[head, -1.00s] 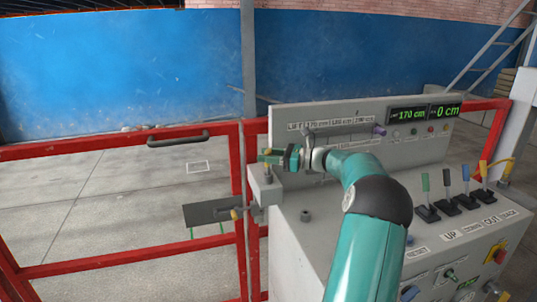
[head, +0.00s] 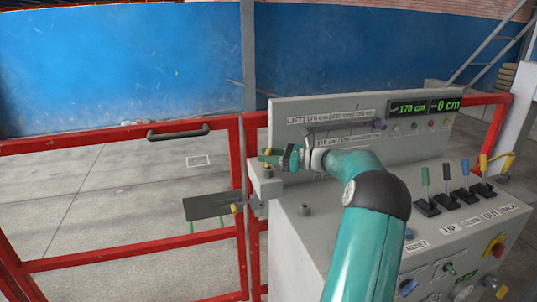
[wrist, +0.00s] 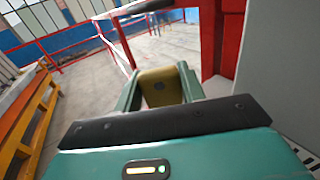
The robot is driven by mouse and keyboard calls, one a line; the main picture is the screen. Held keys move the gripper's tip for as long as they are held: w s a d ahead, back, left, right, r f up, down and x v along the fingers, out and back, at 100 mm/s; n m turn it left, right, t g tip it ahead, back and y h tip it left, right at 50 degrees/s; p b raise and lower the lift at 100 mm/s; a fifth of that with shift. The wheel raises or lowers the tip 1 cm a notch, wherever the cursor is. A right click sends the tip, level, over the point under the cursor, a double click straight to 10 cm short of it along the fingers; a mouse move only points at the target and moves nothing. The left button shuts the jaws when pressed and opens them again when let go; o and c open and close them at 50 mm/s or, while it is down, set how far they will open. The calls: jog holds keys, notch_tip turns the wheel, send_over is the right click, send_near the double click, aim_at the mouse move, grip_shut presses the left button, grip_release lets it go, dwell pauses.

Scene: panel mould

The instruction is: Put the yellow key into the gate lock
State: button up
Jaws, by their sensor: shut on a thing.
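My gripper (head: 270,156) reaches left past the console's left corner and is shut on the yellow key. In the wrist view the yellow key (wrist: 160,86) sits between the two green fingers, with a dark round spot on its face. In the head view only a small yellow bit shows at the fingers. A grey box (head: 266,188), which looks like the gate lock, stands just below the gripper beside the red gate post. A yellow-tipped latch piece (head: 236,209) sticks out below it. I cannot tell whether the key touches the box; its lower end is hidden.
The red gate (head: 110,146) with a dark handle (head: 178,133) stands to the left. The grey console (head: 320,235) with levers (head: 450,195) and a green display (head: 408,108) is on the right, close under my arm. Open concrete floor lies beyond the gate.

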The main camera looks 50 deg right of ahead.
jog(key=shift+f, duration=0.1)
jog(key=o, duration=1.1)
jog(key=shift+c, duration=0.2)
jog(key=shift+s+d, duration=0.1)
jog(key=v, duration=1.3)
jog(key=shift+s, duration=0.25)
jog(key=shift+d+f, duration=0.1)
jog(key=shift+s, duration=0.1)
